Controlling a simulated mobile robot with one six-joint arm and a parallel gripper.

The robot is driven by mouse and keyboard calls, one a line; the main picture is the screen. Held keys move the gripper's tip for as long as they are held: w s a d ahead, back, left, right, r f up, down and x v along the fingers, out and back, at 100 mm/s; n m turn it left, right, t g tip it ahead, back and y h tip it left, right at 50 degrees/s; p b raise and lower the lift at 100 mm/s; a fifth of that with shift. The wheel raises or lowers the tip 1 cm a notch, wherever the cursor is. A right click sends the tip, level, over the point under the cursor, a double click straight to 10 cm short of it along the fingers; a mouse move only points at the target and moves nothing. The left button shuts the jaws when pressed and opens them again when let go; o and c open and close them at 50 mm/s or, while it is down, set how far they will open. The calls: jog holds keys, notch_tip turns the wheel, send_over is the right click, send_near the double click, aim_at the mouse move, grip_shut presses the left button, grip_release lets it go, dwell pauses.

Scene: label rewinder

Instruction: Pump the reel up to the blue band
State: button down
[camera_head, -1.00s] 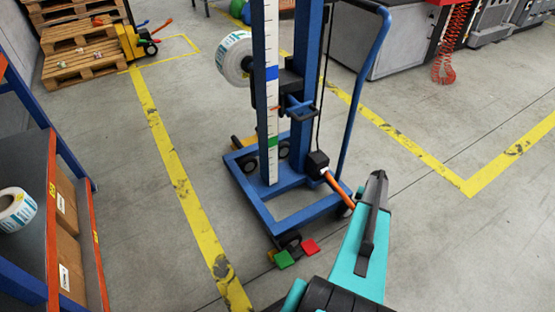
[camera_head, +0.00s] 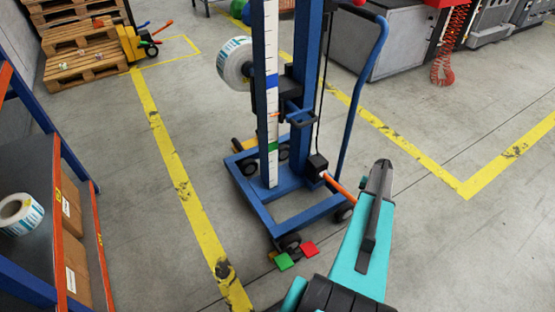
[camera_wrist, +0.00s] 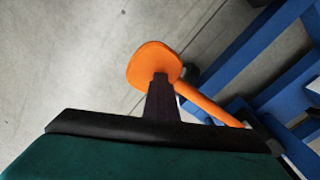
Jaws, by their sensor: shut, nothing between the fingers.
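The blue lift's mast carries a white scale (camera_head: 271,115) with a blue band (camera_head: 271,81) above a green band (camera_head: 272,147). The white label reel (camera_head: 233,62) sits on the carriage (camera_head: 291,90), left of the mast. A small red mark shows beside the scale between the two bands. An orange pump lever (camera_head: 340,187) slants down right from a black block on the base; its end is behind my arm. My gripper (camera_head: 382,166) is shut and empty. In the wrist view its dark fingers (camera_wrist: 162,98) overlap the lever's rounded orange end (camera_wrist: 152,64); contact is unclear.
Green (camera_head: 284,262) and red (camera_head: 308,249) pedals sit at the lift's front. A shelf (camera_head: 85,210) with another label roll (camera_head: 20,214) and boxes stands at left. Grey machines (camera_head: 355,45) stand behind. The floor right of the lift is clear.

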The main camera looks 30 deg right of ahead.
notch_tip(320, 180, up, 6)
jog(key=shift+f+p, duration=0.15)
jog(key=shift+p, duration=0.85)
notch_tip(320, 180, down, 17)
jog(key=b, duration=0.7)
notch_tip(320, 180, up, 17)
jog(key=p, duration=0.7)
